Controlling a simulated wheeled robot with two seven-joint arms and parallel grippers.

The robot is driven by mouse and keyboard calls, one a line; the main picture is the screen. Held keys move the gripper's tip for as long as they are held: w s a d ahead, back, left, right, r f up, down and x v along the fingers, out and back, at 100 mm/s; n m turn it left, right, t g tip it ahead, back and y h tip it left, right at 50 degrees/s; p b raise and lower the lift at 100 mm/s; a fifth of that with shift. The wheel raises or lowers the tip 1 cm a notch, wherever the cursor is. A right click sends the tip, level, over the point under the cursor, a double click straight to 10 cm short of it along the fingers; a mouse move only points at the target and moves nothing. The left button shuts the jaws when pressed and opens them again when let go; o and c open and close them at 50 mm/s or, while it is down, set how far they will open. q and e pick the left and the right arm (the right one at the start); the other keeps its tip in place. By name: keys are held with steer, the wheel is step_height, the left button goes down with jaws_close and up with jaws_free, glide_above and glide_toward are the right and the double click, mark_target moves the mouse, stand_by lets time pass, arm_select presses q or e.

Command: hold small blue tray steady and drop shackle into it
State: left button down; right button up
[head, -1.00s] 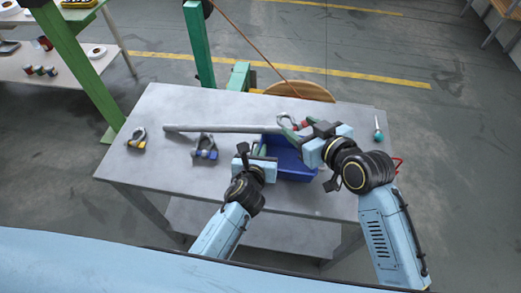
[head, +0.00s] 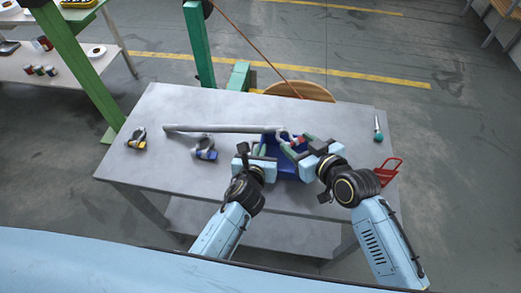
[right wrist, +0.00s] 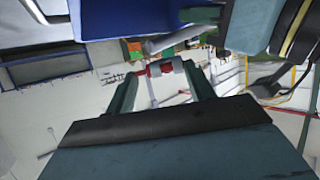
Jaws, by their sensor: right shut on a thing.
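The small blue tray (head: 288,172) sits near the table's front right, partly hidden by both grippers. My left gripper (head: 262,150) is at the tray's left side; whether its fingers are closed on the wall is hidden. My right gripper (head: 304,143) is shut on a grey shackle (head: 282,135) with a red pin, low over the tray's far part. The right wrist view shows the shackle's red pin area (right wrist: 160,67) between the fingertips, with the blue tray (right wrist: 125,15) at the top edge.
A grey bar (head: 215,128) lies behind the tray. A blue-pinned shackle (head: 205,150) and a yellow-pinned shackle (head: 137,138) lie to the left. A teal-handled tool (head: 378,130) and a red frame-like item (head: 386,172) are at the right. The table's left front is clear.

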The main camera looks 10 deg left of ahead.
steer(key=o, duration=1.2)
steer(key=shift+c, duration=0.2)
steer(key=v, duration=1.2)
arm_select(q)
steer(key=c, duration=1.6)
jaws_free()
steer(key=shift+s, duration=0.1)
steer(key=v, duration=1.2)
